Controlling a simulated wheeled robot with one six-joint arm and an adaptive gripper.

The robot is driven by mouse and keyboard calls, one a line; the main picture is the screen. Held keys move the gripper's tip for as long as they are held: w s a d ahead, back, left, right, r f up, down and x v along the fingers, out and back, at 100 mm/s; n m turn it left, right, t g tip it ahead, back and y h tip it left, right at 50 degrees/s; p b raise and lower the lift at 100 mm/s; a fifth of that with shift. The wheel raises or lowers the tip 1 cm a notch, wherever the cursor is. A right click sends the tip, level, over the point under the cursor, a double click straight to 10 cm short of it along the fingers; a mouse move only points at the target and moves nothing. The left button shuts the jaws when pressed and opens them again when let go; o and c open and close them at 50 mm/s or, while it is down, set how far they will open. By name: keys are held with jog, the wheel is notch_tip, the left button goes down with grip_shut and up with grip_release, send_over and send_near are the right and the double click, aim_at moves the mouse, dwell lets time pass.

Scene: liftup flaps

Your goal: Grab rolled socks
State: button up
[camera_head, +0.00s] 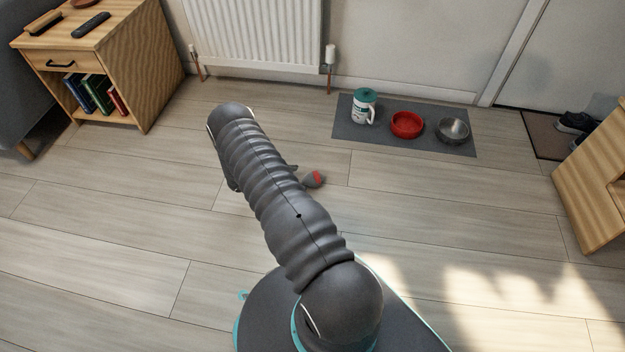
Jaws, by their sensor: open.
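The rolled socks (315,179), a small grey bundle with a red patch, lie on the wooden floor near the middle of the view, just right of my arm. My gripper (293,168) is mostly hidden behind my arm. Only a small dark part of it shows, close to the left side of the socks. The gripper is open. I cannot tell whether it touches the socks.
A grey mat (345,132) by the wall holds a white jug (364,108), a red bowl (406,125) and a metal bowl (453,130). A wooden side table (155,65) stands left, a wooden cabinet (592,185) right. Floor around the socks is clear.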

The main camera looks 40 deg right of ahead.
aim_at(313, 178)
jog(key=shift+s+r+x, duration=0.1)
jog(key=shift+x, duration=0.85)
jog(key=shift+s+r+x, duration=0.15)
jog(key=shift+x, duration=0.8)
jog(key=shift+s+r+x, duration=0.1)
jog(key=shift+x, duration=0.85)
jog(key=shift+c, duration=0.3)
jog(key=c, duration=1.2)
